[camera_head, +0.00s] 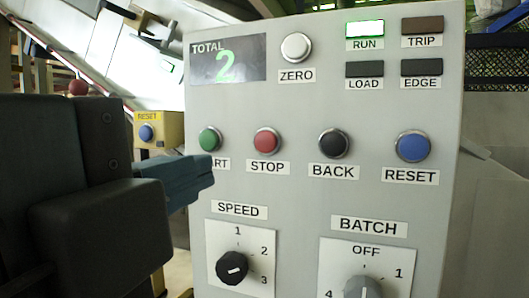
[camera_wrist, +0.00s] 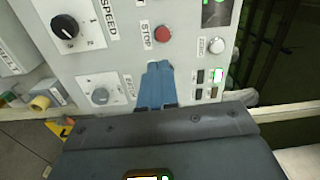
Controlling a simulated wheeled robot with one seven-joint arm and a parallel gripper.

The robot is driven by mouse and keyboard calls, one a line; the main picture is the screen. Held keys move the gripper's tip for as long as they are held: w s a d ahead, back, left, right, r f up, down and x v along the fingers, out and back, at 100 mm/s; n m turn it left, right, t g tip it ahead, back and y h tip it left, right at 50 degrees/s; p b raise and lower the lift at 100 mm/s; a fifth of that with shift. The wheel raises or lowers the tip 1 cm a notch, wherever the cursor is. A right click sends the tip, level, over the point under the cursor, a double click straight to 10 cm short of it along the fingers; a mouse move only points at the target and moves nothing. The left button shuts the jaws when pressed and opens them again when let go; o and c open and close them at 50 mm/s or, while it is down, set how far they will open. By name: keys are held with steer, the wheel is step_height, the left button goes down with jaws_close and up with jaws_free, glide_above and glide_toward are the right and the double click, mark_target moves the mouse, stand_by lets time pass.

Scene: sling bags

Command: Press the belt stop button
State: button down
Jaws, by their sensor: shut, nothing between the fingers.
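The red STOP button (camera_head: 267,140) sits on the grey control panel (camera_head: 300,190), between the green START button (camera_head: 210,139) and the black BACK button (camera_head: 334,143). My gripper (camera_head: 208,172) comes in from the left, its blue fingers shut and empty. In the head view its tips cover part of the START label and are left of and below the STOP button. In the wrist view the red button (camera_wrist: 162,34) shows just beyond my fingertips (camera_wrist: 160,66), apart from them in the picture. The fingers there hide the BACK and RESET buttons. The gap to the panel is hard to tell.
The display (camera_head: 228,60) reads TOTAL 2 and the RUN lamp (camera_head: 365,29) is lit green. A blue RESET button (camera_head: 413,146), a white ZERO button (camera_head: 296,47), a SPEED knob (camera_head: 232,267) and a BATCH knob (camera_head: 362,288) stand nearby. A yellow reset box (camera_head: 160,129) is behind, left.

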mark_target(265, 144)
steer(key=shift+s+r+m, duration=0.45)
steer(key=shift+m, duration=0.05)
steer(key=shift+w, duration=0.15)
steer(key=p+x, duration=0.2)
steer(key=x, duration=0.4)
steer(key=p+x, duration=0.2)
steer(key=x, duration=0.5)
steer(key=shift+w+d+f, duration=0.2)
steer(key=shift+w+f, duration=0.05)
steer(key=shift+w+d+f, duration=0.1)
steer(key=shift+w, duration=0.05)
